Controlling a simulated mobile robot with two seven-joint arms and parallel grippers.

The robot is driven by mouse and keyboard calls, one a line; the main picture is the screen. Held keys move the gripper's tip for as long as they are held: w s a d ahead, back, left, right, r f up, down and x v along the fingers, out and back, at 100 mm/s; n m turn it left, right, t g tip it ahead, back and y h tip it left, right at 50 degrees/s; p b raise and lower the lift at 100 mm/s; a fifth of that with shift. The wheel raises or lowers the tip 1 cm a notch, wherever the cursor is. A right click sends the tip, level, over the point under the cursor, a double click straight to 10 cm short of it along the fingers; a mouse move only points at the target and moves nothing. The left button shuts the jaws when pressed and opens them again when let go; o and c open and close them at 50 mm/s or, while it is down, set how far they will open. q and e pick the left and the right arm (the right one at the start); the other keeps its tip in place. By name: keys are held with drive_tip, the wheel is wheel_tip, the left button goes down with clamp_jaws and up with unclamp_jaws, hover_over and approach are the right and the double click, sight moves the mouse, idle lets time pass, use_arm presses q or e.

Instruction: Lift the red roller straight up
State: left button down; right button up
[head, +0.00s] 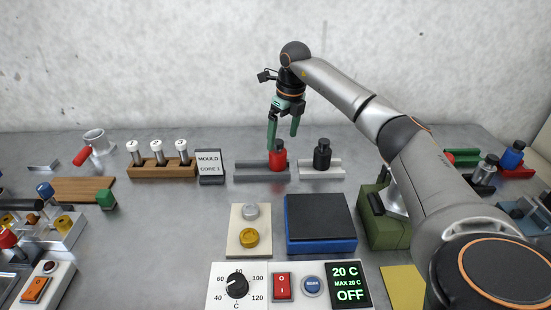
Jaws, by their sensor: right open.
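The red roller (278,160) stands upright in a dark grey holder (247,173) at the back middle of the table. It has a dark top. My right gripper (283,142) has green fingers pointing down and is open at the roller's top. One finger reaches down by the roller's left side; the other ends above and to its right. I cannot tell whether either finger touches it. My left gripper is not in view.
A black roller (322,157) stands in a light holder just right of the red one. A "MOULD CORE 1" sign (210,166) and a wooden rack (150,170) with white-topped pieces stand left. A blue box with a dark top (320,220) lies in front.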

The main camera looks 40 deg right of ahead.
sight(277, 157)
drive_tip(key=f, duration=0.2)
drive_tip(key=w+f, duration=0.1)
drive_tip(key=f, duration=0.2)
drive_tip(key=a+f, duration=0.1)
drive_tip(key=f, duration=0.2)
drive_tip(key=shift+w, duration=0.2)
clamp_jaws()
idle(0.5)
drive_tip(key=shift+r, duration=0.1)
